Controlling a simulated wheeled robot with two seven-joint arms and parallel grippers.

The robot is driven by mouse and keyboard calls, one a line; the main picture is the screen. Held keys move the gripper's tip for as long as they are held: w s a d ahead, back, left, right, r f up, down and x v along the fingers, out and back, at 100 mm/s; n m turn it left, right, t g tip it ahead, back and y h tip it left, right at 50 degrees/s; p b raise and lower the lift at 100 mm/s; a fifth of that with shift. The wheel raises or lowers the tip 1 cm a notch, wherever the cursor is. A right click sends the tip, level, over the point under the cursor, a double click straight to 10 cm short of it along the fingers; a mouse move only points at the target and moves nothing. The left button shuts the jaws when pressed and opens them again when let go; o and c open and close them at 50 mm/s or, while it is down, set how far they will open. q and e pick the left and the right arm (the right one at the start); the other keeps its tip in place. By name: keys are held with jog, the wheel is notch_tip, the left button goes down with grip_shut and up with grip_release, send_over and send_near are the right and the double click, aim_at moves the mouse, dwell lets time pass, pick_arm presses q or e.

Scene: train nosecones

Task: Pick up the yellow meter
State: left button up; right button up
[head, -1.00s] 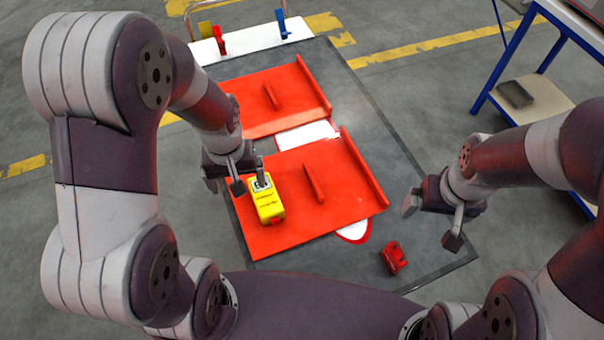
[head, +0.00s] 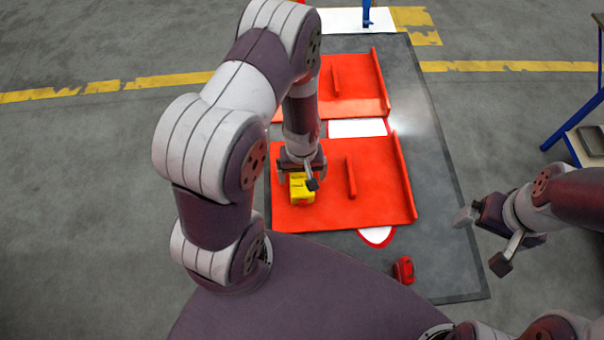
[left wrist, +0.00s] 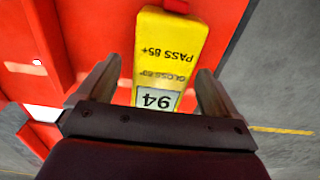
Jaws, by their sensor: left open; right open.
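The yellow meter (head: 302,188) lies on the nearer red panel (head: 330,212), near its left side. In the left wrist view the meter (left wrist: 165,50) shows a display reading 94 and the printed words "GLOSS 60°" and "PASS 85+". My left gripper (head: 300,180) is open right at the meter, which it partly hides in the head view. In the left wrist view its two fingers (left wrist: 157,85) stand on either side of the meter's display end, with gaps showing. My right gripper (head: 482,242) is open and empty, off to the right above the floor.
A raised red strip (head: 351,177) stands on the panel, with a longer ridge (head: 404,178) along its right edge. Another red panel (head: 362,88) lies beyond. A small red object (head: 404,270) sits on the dark mat (head: 452,255). A blue-framed table (head: 575,125) stands at right.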

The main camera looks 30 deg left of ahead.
pick_arm(q)
jog(key=shift+s+a+f, duration=0.1)
jog(key=shift+a+f, duration=0.1)
jog(key=shift+f, duration=0.25)
pick_arm(e)
jog(key=shift+a+r, duration=0.1)
jog(key=shift+a, duration=0.1)
